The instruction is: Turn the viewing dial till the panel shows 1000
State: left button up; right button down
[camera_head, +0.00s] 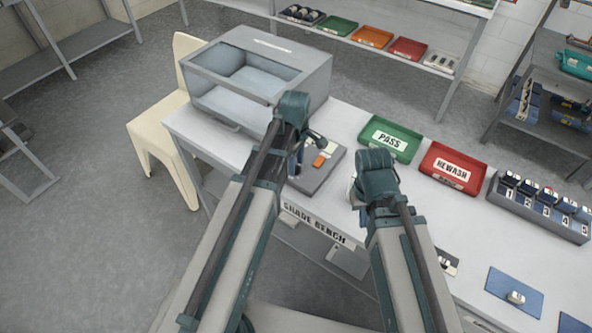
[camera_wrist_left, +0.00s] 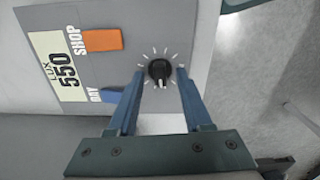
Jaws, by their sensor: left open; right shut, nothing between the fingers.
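The viewing dial (camera_wrist_left: 158,69) is a small round black knob with white tick marks around it, on a grey control box (camera_head: 322,172). My left gripper (camera_wrist_left: 160,74) is open, with one blue fingertip on each side of the dial. I cannot tell whether the fingers touch it. In the head view my left wrist hides the dial. My right gripper (camera_head: 354,198) is shut and empty over the bench's front edge, right of the box; its wrist mostly hides its fingers.
An orange key marked SHOP (camera_wrist_left: 103,39) and a blue key (camera_wrist_left: 110,96) sit beside the dial. A grey cabinet (camera_head: 312,72) stands at the bench's left. A green PASS tray (camera_head: 408,154), red REWASH tray (camera_head: 432,178) and numbered rack (camera_head: 548,226) lie to the right.

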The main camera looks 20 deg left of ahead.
pick_arm(q)
jog(key=shift+f, duration=0.3)
pick_arm(e)
jog(key=shift+f, duration=0.35)
pick_arm(q)
grip_shut()
jog(key=shift+m, duration=0.4)
jog(key=m, duration=0.7)
jog(key=shift+m, duration=0.3)
jog(key=m, duration=0.4)
jog(key=shift+m, duration=2.5)
